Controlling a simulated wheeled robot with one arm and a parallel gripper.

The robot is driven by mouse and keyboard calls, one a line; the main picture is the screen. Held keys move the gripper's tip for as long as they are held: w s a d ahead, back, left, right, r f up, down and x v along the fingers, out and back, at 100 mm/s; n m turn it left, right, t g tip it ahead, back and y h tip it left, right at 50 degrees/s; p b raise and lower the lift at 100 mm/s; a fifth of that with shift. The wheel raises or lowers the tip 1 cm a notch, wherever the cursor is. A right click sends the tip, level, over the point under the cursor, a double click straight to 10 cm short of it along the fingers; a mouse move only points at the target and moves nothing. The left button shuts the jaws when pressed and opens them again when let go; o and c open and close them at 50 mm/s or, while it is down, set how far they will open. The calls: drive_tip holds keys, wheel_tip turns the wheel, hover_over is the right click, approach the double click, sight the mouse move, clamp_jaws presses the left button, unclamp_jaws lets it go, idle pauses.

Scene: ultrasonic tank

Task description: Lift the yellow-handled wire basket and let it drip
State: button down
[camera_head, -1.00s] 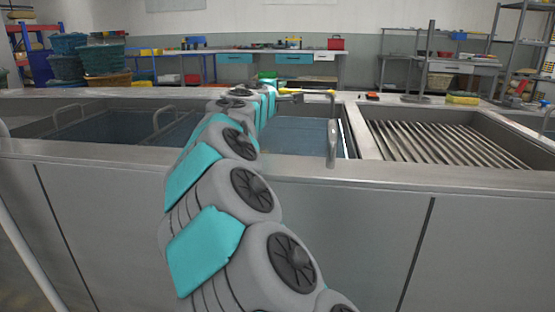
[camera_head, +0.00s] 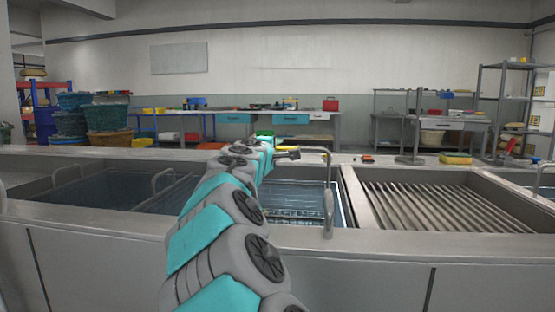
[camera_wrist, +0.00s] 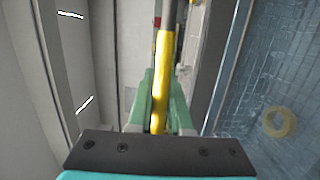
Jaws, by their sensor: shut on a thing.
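In the wrist view the yellow handle (camera_wrist: 160,95) lies between the two green fingers of my gripper (camera_wrist: 160,100), which is shut on it. In the head view my gripper (camera_head: 289,154) is above the middle tank, at the top end of a bent upright bar (camera_head: 328,205). Wire mesh of the basket (camera_head: 300,193) shows below it in the blue tank. The wrist view also shows blue mesh (camera_wrist: 255,75) at the right. My arm hides part of the tank. I cannot tell whether the basket is clear of the liquid, and no drops are visible.
Another tank with wire baskets (camera_head: 110,205) is at the left. A ribbed draining tray (camera_head: 420,208) is at the right. A yellow ring (camera_wrist: 279,122) shows in the wrist view.

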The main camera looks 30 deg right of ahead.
wheel_tip(320, 180, up, 26)
drive_tip(key=p, duration=0.6)
drive_tip(key=shift+f, duration=0.15)
drive_tip(key=shift+s+p, duration=0.1)
drive_tip(key=shift+p, duration=0.2)
idle(5.4)
